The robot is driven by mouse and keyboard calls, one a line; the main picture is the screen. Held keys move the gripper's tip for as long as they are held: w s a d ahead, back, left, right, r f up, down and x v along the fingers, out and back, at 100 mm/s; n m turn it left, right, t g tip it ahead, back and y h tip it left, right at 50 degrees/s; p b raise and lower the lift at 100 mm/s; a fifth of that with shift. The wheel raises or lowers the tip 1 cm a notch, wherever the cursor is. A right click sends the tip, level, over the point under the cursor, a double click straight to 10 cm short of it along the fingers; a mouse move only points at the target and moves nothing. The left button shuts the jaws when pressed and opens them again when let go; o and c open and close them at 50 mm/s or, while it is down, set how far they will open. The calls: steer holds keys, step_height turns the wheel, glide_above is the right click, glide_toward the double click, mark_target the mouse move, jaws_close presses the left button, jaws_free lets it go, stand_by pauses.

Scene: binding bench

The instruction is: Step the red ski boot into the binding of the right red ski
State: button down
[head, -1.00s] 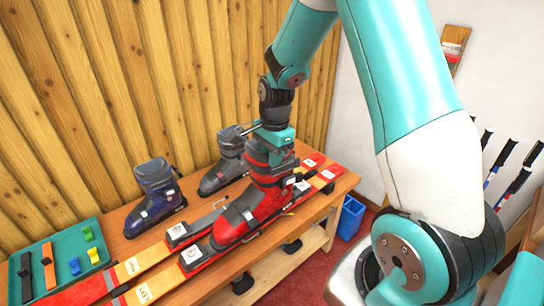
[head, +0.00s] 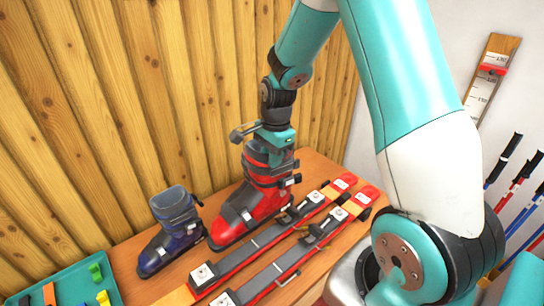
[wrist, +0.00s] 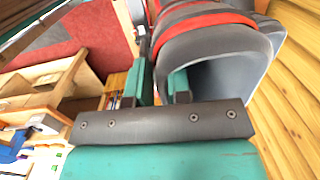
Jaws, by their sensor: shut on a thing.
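The red ski boot (head: 258,200) is upright in my gripper (head: 272,140), which is shut on its upper cuff. In the wrist view, the boot's grey and red cuff (wrist: 225,50) is beside my gripper's fingers (wrist: 160,88). The boot is on the wall side of both skis, clear of the bindings; I cannot tell whether its sole touches the bench. The right red ski (head: 275,272) lies nearer the bench's front edge, its heel piece (head: 337,216) showing and its toe piece (head: 225,299) at the picture's bottom. The left red ski (head: 258,245) lies parallel beside it.
A dark blue boot (head: 172,235) stands just left of the red boot. A green tray (head: 70,285) with small coloured parts is at lower left. The plank wall (head: 120,110) is close behind the boots. Poles (head: 515,170) stand at right, clear of the bench.

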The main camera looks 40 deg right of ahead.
steer(key=b, duration=0.5)
glide_above(272, 208)
steer(key=shift+f, duration=3.15)
steer(key=shift+f+b, duration=0.85)
steer(key=shift+f, duration=0.5)
steer(key=shift+f+b, duration=0.9)
steer(key=shift+f, duration=0.65)
steer(key=shift+w+r, duration=0.1)
steer(key=c, duration=1.2)
jaws_free()
steer(key=shift+o, duration=1.3)
steer(key=o, duration=0.4)
steer(key=shift+o, duration=0.2)
